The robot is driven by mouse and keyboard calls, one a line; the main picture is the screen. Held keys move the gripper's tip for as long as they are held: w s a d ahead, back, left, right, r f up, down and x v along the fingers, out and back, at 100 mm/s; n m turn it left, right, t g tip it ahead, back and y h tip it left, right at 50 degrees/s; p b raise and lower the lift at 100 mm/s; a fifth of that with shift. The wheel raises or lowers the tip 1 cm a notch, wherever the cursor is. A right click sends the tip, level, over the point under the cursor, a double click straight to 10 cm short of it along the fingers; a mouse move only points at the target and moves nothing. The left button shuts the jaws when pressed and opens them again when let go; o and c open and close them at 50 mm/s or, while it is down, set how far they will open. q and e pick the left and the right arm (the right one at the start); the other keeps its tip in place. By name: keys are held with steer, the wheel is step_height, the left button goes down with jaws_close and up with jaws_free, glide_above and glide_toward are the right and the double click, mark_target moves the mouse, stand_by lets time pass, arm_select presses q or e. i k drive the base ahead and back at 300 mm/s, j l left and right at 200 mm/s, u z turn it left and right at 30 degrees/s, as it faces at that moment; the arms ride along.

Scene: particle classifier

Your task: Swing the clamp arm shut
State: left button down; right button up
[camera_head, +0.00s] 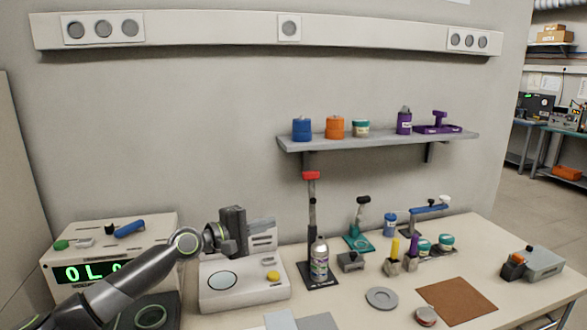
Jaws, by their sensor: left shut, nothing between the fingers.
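A white bench instrument (245,293) with a round pale disc and a yellow button stands at the front left of the bench. A pale upright part (264,239) rises at its back right, partly hidden by my gripper. I cannot tell for certain whether this part is the clamp arm, or how far it is swung. My left gripper (248,230) is shut and empty, above the back of the instrument and in front of the upright part. Whether it touches that part is unclear. My right gripper is not in view.
A box with a green display (92,272) stands at left, behind my left arm. A red-topped stand (311,178) and spray bottle (319,262) are right of the instrument. Small tools and a brown mat (456,299) lie further right. A shelf (380,142) hangs above.

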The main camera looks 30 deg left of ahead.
mark_target(311, 175)
steer(key=i+j, duration=0.8)
steer(key=j, duration=0.1)
